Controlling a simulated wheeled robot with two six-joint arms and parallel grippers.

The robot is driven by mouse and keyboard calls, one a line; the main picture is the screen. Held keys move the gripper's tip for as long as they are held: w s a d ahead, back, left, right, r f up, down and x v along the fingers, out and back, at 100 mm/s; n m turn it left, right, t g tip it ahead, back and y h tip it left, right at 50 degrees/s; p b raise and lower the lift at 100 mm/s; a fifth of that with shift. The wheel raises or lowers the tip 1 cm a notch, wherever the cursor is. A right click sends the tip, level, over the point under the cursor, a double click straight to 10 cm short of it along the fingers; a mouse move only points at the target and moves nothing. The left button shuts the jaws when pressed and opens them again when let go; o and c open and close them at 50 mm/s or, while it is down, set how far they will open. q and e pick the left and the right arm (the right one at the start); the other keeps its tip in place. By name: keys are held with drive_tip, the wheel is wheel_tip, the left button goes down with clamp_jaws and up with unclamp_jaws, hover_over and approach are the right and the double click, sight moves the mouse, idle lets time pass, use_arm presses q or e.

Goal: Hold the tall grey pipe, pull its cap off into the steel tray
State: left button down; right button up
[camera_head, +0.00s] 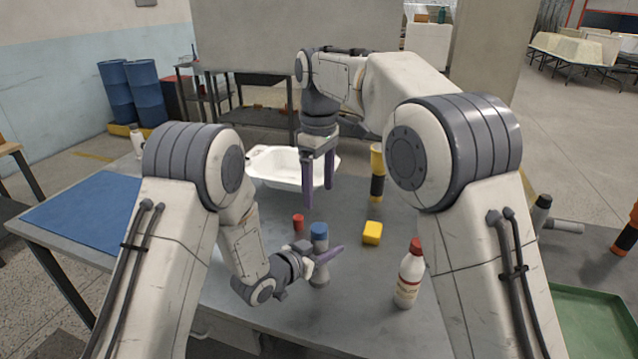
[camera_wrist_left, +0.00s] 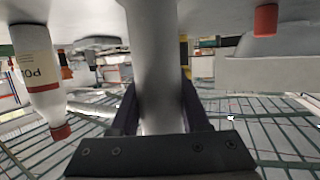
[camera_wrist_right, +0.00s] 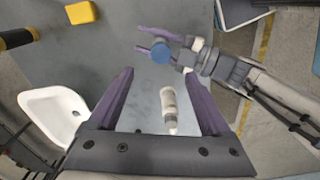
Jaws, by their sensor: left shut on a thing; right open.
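The tall grey pipe (camera_head: 320,273) stands upright on the table with a blue cap (camera_head: 319,232) on its top. My left gripper (camera_head: 318,258) is shut around the pipe below the cap. The left wrist view shows the pipe (camera_wrist_left: 153,60) between the fingers (camera_wrist_left: 160,108), with the cap out of that picture. My right gripper (camera_head: 318,182) is open and empty, above and behind the pipe. In the right wrist view the blue cap (camera_wrist_right: 161,52) lies beyond the open fingertips (camera_wrist_right: 160,80). No steel tray is plain to see; a white basin (camera_head: 262,170) stands behind the pipe.
A yellow block (camera_head: 372,233) and a white bottle with a red cap (camera_head: 409,275) stand right of the pipe. A small red cylinder (camera_head: 298,222) is close behind it, left. A yellow-and-black cylinder (camera_head: 377,172) stands farther back. A blue mat (camera_head: 90,215) covers the left.

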sight(319, 226)
wheel_tip(319, 226, down, 10)
drive_tip(key=m, duration=0.9)
drive_tip(key=shift+r+m, duration=0.2)
drive_tip(key=shift+m, duration=0.2)
drive_tip(key=shift+c, duration=0.3)
clamp_jaws()
drive_tip(key=shift+r, duration=0.1)
drive_tip(key=shift+r, duration=0.2)
drive_tip(key=shift+r, duration=0.9)
